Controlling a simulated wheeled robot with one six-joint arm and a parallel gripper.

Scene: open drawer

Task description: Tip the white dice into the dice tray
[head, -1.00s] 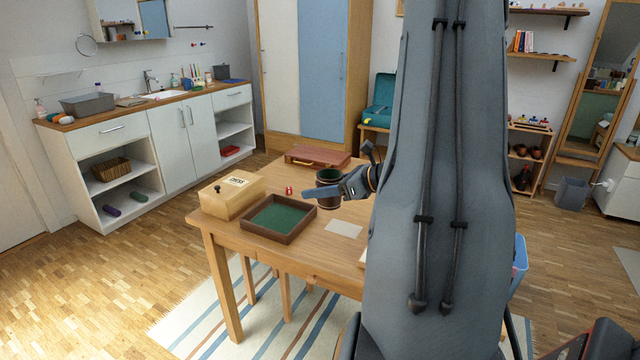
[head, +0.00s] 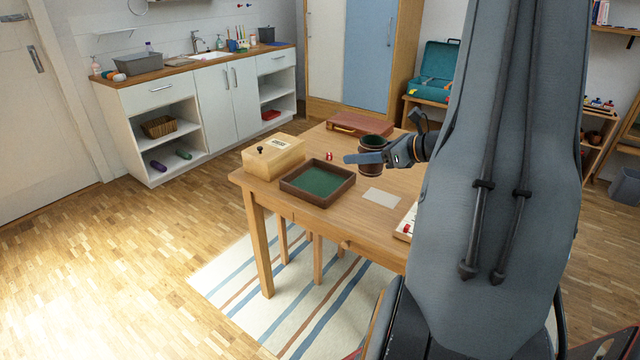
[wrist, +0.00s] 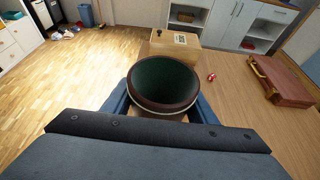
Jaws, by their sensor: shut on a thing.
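A brown dice cup (head: 372,170) with a dark green lining is upright at the table's right side, and its open mouth shows in the wrist view (wrist: 163,82). My gripper (head: 370,157) is shut on the cup, with a blue finger on either side of it. I cannot tell whether the cup's base touches the table. No white dice show in either view; the cup's deep inside is dark. The dice tray (head: 302,196), brown with a green floor, lies on the table left of the cup. It cannot be made out in the wrist view.
Small red dice (head: 329,155) lie behind the tray. A wooden chess box (head: 273,160) stands left of them, and a red-brown case (head: 362,123) lies at the back. A pale card (head: 380,197) lies right of the tray. A game board (head: 407,222) is at the right edge.

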